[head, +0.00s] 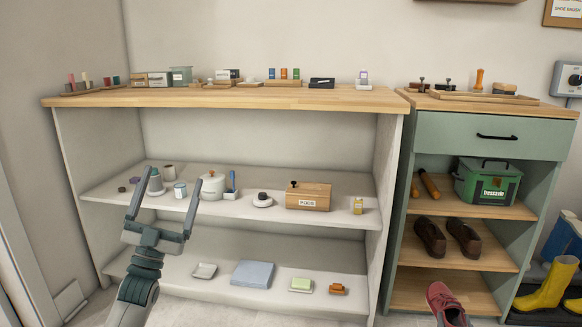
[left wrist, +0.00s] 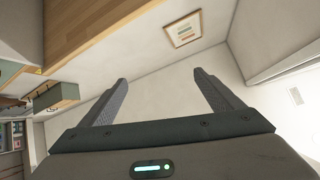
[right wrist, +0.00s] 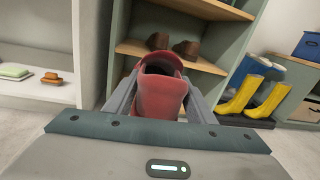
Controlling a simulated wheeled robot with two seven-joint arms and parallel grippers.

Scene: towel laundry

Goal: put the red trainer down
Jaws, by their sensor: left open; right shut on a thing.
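The red trainer (head: 447,304) shows at the bottom right of the head view, in front of the lowest shelf of the green shoe cabinet. In the right wrist view the red trainer (right wrist: 162,92) sits between the two fingers of my right gripper (right wrist: 160,96), which is shut on it and holds it. In the head view the right gripper is not visible. My left gripper (head: 162,206) is open and empty in front of the white shelf unit; its spread fingers also show in the left wrist view (left wrist: 165,90).
The green cabinet's bottom shelf (head: 415,291) looks bare where it shows. Brown shoes (head: 447,239) stand on the shelf above, and a green box (head: 487,182) above them. Yellow boots (head: 549,286) stand at the right. The white shelf unit (head: 386,165) holds small items.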

